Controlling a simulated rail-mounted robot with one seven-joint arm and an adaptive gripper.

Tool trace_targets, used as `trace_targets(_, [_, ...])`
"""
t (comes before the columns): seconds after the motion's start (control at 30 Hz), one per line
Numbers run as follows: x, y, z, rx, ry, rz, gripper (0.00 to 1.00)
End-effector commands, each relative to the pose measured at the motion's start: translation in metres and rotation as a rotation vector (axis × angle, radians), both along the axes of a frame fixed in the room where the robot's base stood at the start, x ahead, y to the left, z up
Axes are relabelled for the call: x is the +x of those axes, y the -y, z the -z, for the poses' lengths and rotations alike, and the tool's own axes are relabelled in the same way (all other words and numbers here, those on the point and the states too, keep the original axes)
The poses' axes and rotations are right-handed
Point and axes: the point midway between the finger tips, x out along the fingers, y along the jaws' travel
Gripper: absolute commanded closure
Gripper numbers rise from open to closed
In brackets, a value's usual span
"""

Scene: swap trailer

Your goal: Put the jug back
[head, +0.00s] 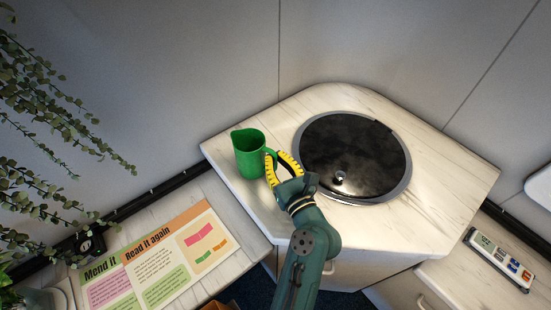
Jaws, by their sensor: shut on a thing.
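The green jug (249,155) is upright over the left part of the pale marbled corner counter, left of the round dark lid. I cannot tell whether its base touches the counter. Its handle is on its right side. My gripper (273,168), with yellow fingers, reaches in from the lower right and is shut on the jug at its handle. The fingers partly hide the handle.
A round dark disc (355,155) with a grey rim and small knob is set in the counter (440,200). A printed board (160,262) lies on the lower left surface. A switch panel (498,260) is at right. Trailing plants (60,110) hang at left.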

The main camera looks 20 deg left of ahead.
Motion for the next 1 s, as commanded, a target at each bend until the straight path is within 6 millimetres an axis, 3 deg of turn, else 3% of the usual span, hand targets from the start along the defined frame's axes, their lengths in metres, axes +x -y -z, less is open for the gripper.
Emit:
trace_targets(0.07, [0.0,0.0,0.003,0.001,-0.001,0.0,1.0])
trace_targets(0.1, [0.0,0.0,0.003,0.0,-0.001,0.0,0.86])
trace_targets(0.2, [0.0,0.0,0.003,0.0,-0.001,0.0,0.67])
trace_targets(0.57, [-0.001,0.001,0.0,0.0,-0.001,0.001,0.67])
trace_targets(1.0, [-0.072,0.07,0.004,-0.001,-0.002,0.004,0.67])
